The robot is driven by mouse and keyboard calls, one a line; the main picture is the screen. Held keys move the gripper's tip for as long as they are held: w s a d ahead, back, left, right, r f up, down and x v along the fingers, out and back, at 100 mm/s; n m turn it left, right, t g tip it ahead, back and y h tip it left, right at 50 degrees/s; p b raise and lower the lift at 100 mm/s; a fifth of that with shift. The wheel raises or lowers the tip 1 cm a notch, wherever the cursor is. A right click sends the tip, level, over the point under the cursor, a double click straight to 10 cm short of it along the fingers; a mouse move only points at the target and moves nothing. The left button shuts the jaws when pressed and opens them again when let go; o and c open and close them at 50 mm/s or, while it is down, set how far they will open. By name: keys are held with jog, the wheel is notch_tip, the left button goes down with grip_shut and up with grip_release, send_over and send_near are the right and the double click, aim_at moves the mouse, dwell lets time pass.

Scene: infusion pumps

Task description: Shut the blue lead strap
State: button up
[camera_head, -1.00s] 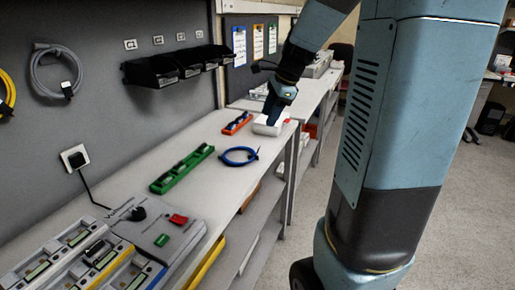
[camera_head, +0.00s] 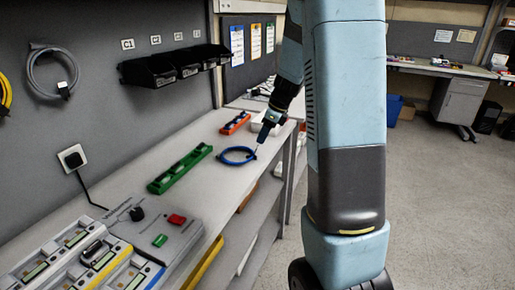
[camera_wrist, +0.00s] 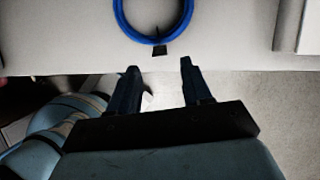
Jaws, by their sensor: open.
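The blue lead (camera_head: 237,162) lies coiled in a ring near the front edge of the bench. It also shows at the top of the wrist view (camera_wrist: 119,22). A small dark strap (camera_wrist: 160,50) sits on the near side of the coil, with a thin dark piece sticking up inside the ring. Whether the strap is closed is too small to tell. My gripper (camera_wrist: 159,66) is open and empty, its two fingertips apart and just short of the strap in the picture. In the head view my gripper (camera_head: 262,140) is above the bench edge, right of the coil.
A green holder (camera_head: 180,168) lies left of the coil and an orange one (camera_head: 235,123) behind it. A white box (camera_head: 262,121) is beyond my gripper. A grey device (camera_head: 155,235) and charging bays (camera_head: 75,262) fill the near bench.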

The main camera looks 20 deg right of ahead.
jog(key=x, duration=0.6)
jog(key=shift+w+a+f, duration=0.1)
jog(key=shift+a+f, duration=0.05)
jog(key=shift+f, duration=0.25)
grip_shut()
